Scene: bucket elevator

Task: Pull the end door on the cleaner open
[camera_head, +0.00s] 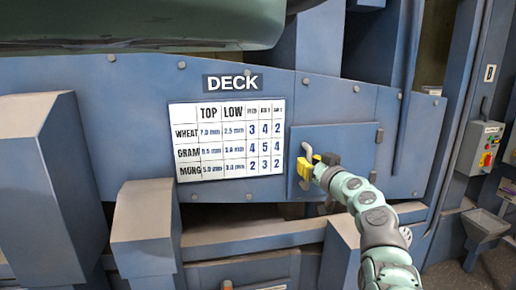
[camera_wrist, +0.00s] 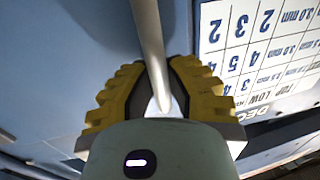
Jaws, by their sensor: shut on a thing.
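The end door (camera_head: 350,142) is a flat blue panel to the right of the chart on the blue cleaner, with a dark hinge-like piece at its right edge. It looks flush or nearly so with the cleaner's face; I cannot tell whether it stands slightly ajar. My gripper (camera_head: 308,168), with yellow pads, is at the door's left side. In the wrist view, the pads close from both sides around a pale metal bar handle (camera_wrist: 149,35). The handle is mostly hidden by my gripper in the head view.
A white DECK chart (camera_head: 228,140) is fixed left of the door. Blue box-like housings (camera_head: 146,215) jut out at the lower left. A blue post (camera_head: 457,120) and a control box with buttons (camera_head: 482,148) stand to the right.

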